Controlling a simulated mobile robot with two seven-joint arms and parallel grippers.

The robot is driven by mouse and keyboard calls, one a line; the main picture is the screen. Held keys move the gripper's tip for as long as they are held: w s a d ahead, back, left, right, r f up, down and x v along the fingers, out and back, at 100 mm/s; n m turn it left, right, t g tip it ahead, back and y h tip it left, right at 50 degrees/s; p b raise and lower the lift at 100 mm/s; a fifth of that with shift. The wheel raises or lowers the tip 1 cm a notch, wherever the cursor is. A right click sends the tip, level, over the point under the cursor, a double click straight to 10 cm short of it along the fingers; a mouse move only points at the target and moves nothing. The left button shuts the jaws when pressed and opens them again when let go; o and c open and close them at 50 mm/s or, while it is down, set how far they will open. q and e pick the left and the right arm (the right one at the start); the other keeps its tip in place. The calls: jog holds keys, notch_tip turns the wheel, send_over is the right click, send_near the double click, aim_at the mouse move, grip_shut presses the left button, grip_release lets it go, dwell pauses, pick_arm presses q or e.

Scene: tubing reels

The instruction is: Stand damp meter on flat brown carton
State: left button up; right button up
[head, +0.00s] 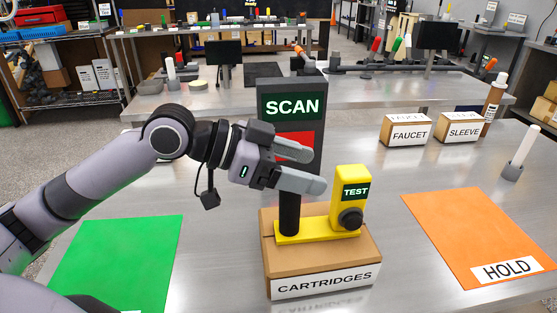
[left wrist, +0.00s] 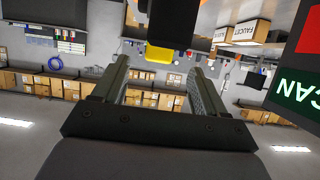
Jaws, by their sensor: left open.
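The damp meter is yellow, with a TEST screen, a black knob, a black post and a flat yellow base (head: 318,232). It stands upright on top of the flat brown carton (head: 362,255) labelled CARTRIDGES. My left gripper (head: 318,170) is open and empty, with its fingers level just above the black post and left of the TEST screen. In the left wrist view the open fingers (left wrist: 158,85) frame a gap, and a black and yellow part, seemingly the meter (left wrist: 160,54), shows at the top beyond them. My right gripper is not in view.
A SCAN sign (head: 292,106) stands right behind my gripper. A green mat (head: 118,262) lies left and an orange HOLD mat (head: 478,235) right. FAUCET (head: 408,132) and SLEEVE (head: 463,131) boxes, a brown bottle (head: 494,100) and a white stick in a holder (head: 520,150) stand back right.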

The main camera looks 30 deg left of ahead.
pick_arm(q)
jog(key=shift+v, duration=2)
